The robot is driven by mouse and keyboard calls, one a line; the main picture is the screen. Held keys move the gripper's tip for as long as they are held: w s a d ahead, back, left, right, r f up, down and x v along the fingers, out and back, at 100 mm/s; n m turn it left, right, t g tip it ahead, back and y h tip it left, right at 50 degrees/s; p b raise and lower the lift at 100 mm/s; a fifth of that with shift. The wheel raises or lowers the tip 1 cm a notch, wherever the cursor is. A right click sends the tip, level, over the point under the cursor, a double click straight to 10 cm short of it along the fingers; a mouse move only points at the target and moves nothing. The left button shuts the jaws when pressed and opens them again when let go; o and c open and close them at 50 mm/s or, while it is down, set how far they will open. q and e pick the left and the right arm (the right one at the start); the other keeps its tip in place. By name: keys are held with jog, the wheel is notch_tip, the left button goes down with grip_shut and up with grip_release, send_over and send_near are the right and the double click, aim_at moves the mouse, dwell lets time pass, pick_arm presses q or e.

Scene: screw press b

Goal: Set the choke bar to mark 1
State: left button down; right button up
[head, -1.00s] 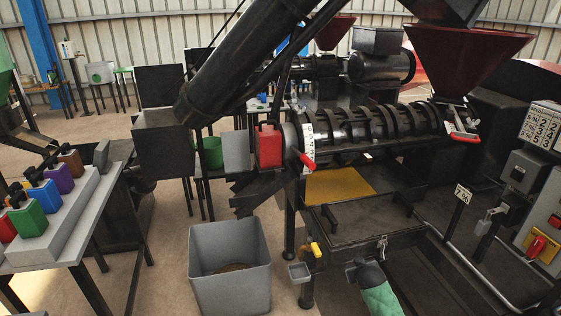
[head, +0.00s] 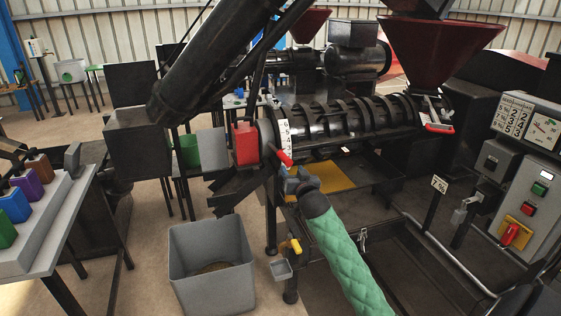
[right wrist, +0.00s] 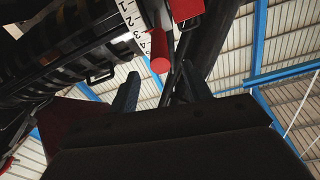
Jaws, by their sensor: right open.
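The choke bar shows as a short red handle (head: 284,158) at the left end of the black press barrel. It lies at the lower end of a white numbered scale (head: 285,133). In the right wrist view the red bar (right wrist: 159,64) stands beside the higher numbers of the scale (right wrist: 131,18), away from the low ones; the exact mark is not clear. My right gripper (head: 293,177) is just below the bar, its arm in a green sleeve. In the wrist view its two fingers (right wrist: 160,90) are apart with nothing between them, and the bar appears beyond the fingertips. My left gripper is not in view.
A red block (head: 246,144) sits left of the scale. A grey bin (head: 211,235) stands on the floor below. A yellow-handled valve (head: 295,245) is left of my right arm. The control panel (head: 531,190) is at the right.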

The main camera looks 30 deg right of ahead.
aim_at(287, 161)
jog(key=shift+w+d+r+p, duration=0.15)
jog(key=shift+w+p, duration=0.15)
jog(key=shift+w, duration=0.2)
jog(key=p+x, duration=0.2)
jog(key=x, duration=0.3)
jog(key=shift+w+d+p, duration=0.1)
jog(key=shift+w+p, duration=0.2)
jog(key=shift+w, duration=0.1)
jog(key=shift+w+d, duration=0.15)
jog(key=shift+w, duration=0.3)
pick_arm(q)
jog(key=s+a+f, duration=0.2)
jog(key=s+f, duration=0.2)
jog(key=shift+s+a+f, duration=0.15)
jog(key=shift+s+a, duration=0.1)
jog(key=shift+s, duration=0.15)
pick_arm(e)
jog(key=shift+f, duration=0.2)
grip_shut()
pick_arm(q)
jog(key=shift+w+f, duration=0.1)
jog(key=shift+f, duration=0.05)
pick_arm(e)
jog(key=shift+f, duration=0.1)
